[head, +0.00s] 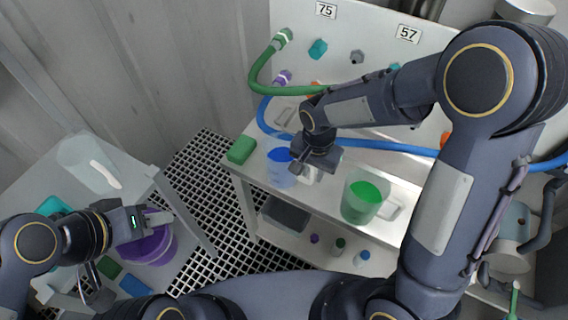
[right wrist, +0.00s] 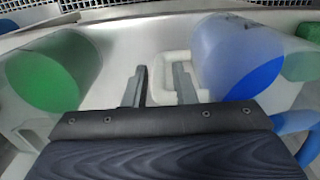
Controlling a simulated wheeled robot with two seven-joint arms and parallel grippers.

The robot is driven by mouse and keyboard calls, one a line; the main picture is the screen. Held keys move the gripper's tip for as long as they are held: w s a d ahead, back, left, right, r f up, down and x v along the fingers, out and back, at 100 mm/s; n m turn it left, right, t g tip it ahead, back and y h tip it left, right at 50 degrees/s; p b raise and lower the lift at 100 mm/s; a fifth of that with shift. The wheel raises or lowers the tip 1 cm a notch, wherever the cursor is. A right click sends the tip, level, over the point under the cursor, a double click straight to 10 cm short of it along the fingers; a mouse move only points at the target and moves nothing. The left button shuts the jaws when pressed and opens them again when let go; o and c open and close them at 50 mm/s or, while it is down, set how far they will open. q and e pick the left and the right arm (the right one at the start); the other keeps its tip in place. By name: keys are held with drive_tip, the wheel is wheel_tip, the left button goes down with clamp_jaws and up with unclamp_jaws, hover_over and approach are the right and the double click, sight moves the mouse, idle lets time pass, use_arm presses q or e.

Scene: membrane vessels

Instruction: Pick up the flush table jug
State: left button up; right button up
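Two clear jugs stand on the white table at the right, one with blue liquid (head: 281,169) and one with green liquid (head: 362,198). I cannot tell which is the flush table jug. In the right wrist view the blue jug (right wrist: 240,58) is at right, the green jug (right wrist: 55,70) at left. My right gripper (head: 303,168) is low beside the blue jug. Its fingers (right wrist: 161,85) are apart at the blue jug's pale loop handle (right wrist: 170,58); contact is unclear. My left gripper (head: 160,225) is at a purple container (head: 150,246); its finger gap is hidden.
A green block (head: 241,150) lies at the white table's left end. Blue and green hoses (head: 262,82) run behind the jugs. A grey bin (head: 285,214) sits on the lower shelf. Black grating floor lies between the tables.

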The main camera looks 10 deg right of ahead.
drive_tip(key=shift+f, duration=0.45)
clamp_jaws()
drive_tip(key=shift+r, duration=0.15)
